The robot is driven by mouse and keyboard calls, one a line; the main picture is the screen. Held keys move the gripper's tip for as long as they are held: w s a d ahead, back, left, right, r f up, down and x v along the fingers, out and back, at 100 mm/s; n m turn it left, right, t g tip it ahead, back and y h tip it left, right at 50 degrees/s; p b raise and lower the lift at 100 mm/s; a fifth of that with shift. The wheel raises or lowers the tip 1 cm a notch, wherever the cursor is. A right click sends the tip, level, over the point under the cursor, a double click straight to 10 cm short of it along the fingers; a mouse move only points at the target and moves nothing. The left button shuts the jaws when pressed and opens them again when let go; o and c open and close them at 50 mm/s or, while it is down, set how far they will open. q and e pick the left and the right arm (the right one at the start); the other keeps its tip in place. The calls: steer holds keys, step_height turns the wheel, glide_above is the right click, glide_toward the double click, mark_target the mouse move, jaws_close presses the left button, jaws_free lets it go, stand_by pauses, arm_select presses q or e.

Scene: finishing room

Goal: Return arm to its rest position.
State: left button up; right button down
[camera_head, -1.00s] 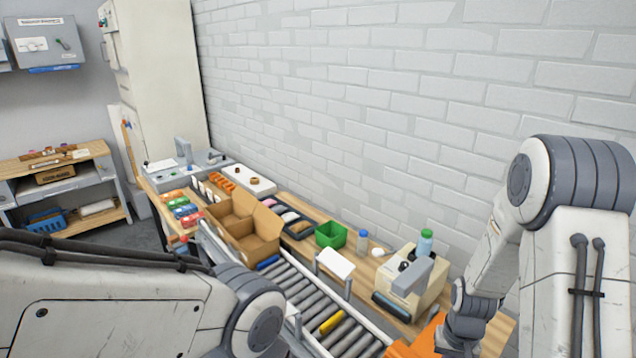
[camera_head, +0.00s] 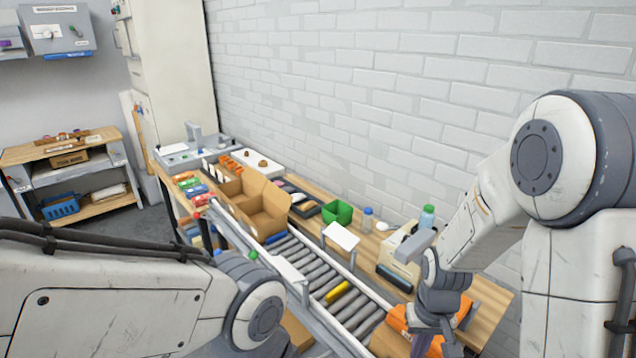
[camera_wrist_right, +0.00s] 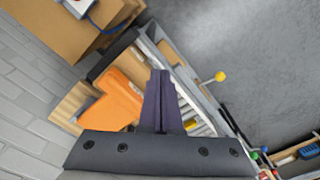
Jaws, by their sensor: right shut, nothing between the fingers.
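My right arm (camera_head: 500,205) comes in from the right and hangs over the right end of the bench. My right gripper (camera_wrist_right: 160,85) is shut and empty in the wrist view, its fingers pressed together and pointing up the picture. In the head view the right wrist is over an orange object (camera_head: 395,318), which shows left of the fingers in the wrist view (camera_wrist_right: 113,100); I cannot tell if they touch. My left arm (camera_head: 130,300) crosses the lower left of the head view; its gripper is out of sight.
A roller conveyor (camera_head: 310,268) with a yellow item (camera_head: 339,292) runs along the wooden bench. A brick wall (camera_head: 400,110) stands behind.

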steer(key=s+a+r+n+b, duration=0.2)
steer(key=s+a+n+b, duration=0.1)
steer(key=s+a, duration=0.4)
steer(key=s+a+r+n+y+b, duration=0.1)
steer(key=s+a+r+n+b, duration=0.2)
steer(key=s+a+n, duration=0.2)
steer(key=s+a, duration=0.2)
steer(key=s, duration=0.2)
steer(key=shift+a+b, duration=0.3)
steer(key=shift+a, duration=0.1)
